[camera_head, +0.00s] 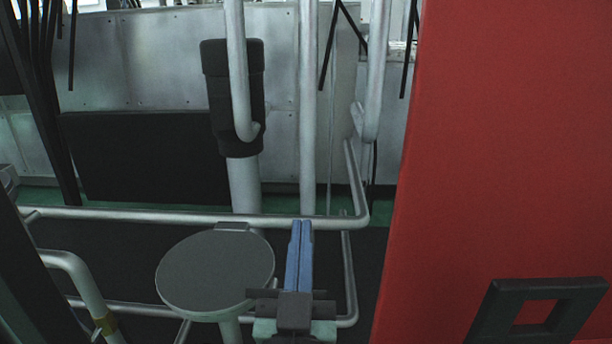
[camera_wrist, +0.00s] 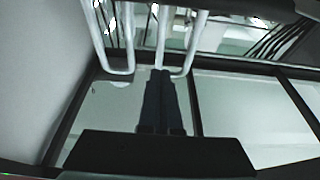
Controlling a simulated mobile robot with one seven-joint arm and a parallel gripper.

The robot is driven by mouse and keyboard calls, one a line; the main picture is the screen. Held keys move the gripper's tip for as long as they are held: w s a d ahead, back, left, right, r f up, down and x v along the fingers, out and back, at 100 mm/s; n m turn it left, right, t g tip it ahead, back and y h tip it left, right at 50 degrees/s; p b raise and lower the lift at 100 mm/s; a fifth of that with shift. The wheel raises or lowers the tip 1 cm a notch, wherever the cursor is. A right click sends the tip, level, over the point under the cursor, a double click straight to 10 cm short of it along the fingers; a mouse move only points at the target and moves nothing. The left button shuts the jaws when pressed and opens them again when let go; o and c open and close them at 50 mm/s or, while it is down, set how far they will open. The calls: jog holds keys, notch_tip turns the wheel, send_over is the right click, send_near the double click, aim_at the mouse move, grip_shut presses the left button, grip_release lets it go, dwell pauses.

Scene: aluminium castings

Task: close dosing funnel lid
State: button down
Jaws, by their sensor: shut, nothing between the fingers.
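A round dark grey disc with a light rim, which looks like the dosing funnel lid (camera_head: 215,271), lies about level in the head view. It sits on top of a light upright pipe, with a small dark block at its far edge. The funnel mouth beneath it is hidden. My gripper (camera_head: 301,223) is just right of the disc, its blue fingers together and empty, pointing away from the camera. In the wrist view the fingers (camera_wrist: 160,74) show dark and side by side. The lid cannot be made out there. Whether the gripper touches the disc cannot be told.
Grey tube rails (camera_head: 180,216) run around the disc and past my gripper. A large red panel (camera_head: 500,150) with a dark square handle (camera_head: 538,311) fills the right side. Upright pipes, one with a black sleeve (camera_head: 233,95), stand behind. A curved pipe (camera_head: 80,277) is at left.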

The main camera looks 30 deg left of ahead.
notch_tip(320, 180, down, 7)
jog(key=s+d+t+y+b, duration=0.1)
jog(key=t+b, duration=0.3)
jog(key=b, duration=1.5)
jog(key=shift+s+d+f+t+y, duration=0.15)
jog(key=shift+s+d+t+y, duration=0.15)
jog(key=shift+s+y, duration=0.35)
jog(key=f+b, duration=0.2)
jog(key=b, duration=0.2)
jog(key=shift+s, duration=0.15)
jog(key=shift+b, duration=0.35)
